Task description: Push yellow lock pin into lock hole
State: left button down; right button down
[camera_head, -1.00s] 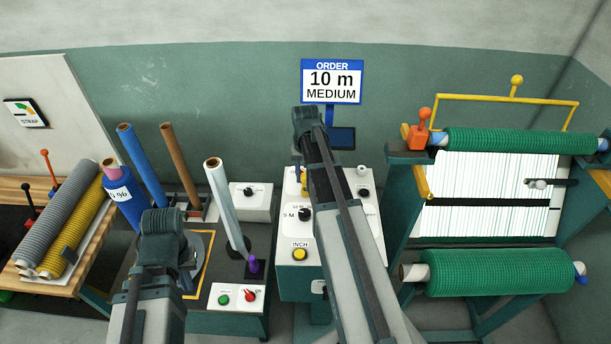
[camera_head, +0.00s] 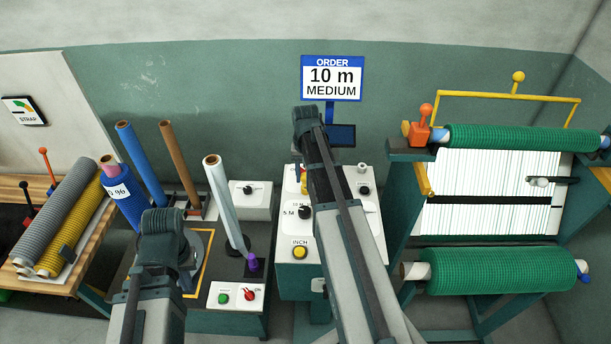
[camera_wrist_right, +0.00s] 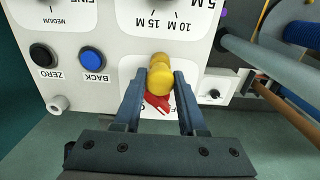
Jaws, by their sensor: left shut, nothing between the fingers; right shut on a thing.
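The yellow lock pin (camera_wrist_right: 160,76), with a rounded head, sits at the white panel of the control box (camera_wrist_right: 105,75) between the fingertips of my right gripper (camera_wrist_right: 160,82) in the right wrist view. That gripper is shut on it. A red pointed part (camera_wrist_right: 157,103) lies just below the pin there. The lock hole cannot be made out. In the head view my right gripper (camera_head: 307,125) is over the control box, its fingers hidden by the arm. My left gripper (camera_head: 163,225) is shut and empty above the dark bench, its fingertips mostly hidden.
Black and blue buttons (camera_wrist_right: 92,60) and a dial are on the panel near the pin. A silver roll (camera_head: 225,205) stands between my arms. A rack with green netting rolls (camera_head: 500,272) is at the right. A wooden table with rolls is at the left.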

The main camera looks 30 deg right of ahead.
jog(key=shift+f+b, duration=0.35)
jog(key=shift+f, duration=0.1)
jog(key=shift+c, duration=1.9)
grip_release()
notch_tip(320, 180, up, 14)
jog(key=p, duration=1.4)
